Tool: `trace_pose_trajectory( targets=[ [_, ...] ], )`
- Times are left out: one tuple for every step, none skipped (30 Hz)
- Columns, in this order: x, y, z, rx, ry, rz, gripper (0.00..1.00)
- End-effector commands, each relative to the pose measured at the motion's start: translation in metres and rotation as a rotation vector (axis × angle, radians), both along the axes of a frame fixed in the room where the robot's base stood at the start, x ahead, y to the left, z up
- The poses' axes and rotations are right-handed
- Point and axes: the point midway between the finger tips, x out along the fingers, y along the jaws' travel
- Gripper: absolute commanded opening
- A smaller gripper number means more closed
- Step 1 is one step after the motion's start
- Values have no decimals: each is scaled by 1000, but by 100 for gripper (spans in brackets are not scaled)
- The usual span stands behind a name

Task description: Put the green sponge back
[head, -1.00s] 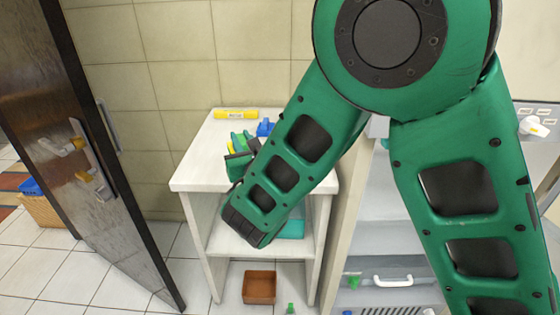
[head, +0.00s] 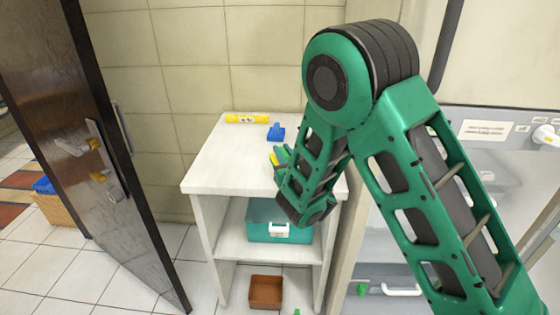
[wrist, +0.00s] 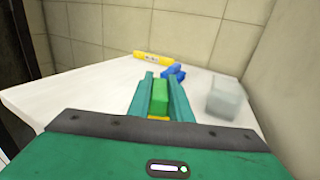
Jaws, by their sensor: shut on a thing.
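The green sponge (wrist: 160,96) is a small green block between the two teal fingers of my gripper (wrist: 160,88) in the wrist view. A yellow strip shows at its near end. My gripper is shut on it. In the head view my gripper (head: 279,157) is over the right part of the white cabinet top (head: 222,166), partly hidden by my forearm. I cannot tell whether the sponge touches the top.
A yellow tube (head: 246,118) and a blue object (head: 277,133) lie at the back of the top. A translucent container (wrist: 226,98) stands right of my gripper. Below are a teal box (head: 262,226) and a brown bin (head: 266,291). A dark door (head: 95,120) stands left.

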Motion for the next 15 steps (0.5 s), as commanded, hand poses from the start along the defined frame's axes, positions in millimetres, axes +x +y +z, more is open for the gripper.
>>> trace_pose_trajectory(
  targets=[
    [0, 0, -9, -5, 4, 1, 0],
    [0, 0, -12, -3, 3, 0, 0],
    [1, 0, -16, -3, 3, -1, 0],
    [0, 0, -18, -3, 3, -1, 0],
    [0, 0, -20, -4, 2, 0, 0],
    [0, 0, -22, -3, 1, 0, 0],
    [0, 1, -23, -2, 2, 0, 0],
    [0, 1, -24, -2, 2, 0, 0],
    [0, 1, -25, -1, 1, 0, 0],
    [0, 1, -25, -1, 1, 0, 0],
    [0, 1, -25, 0, 1, 0, 0],
    [0, 1, -25, 0, 1, 0, 0],
    [0, 1, -24, 0, 0, 0, 0],
    [0, 1, -24, 0, 0, 0, 0],
    [0, 1, -24, 0, 0, 0, 0]
  ],
)
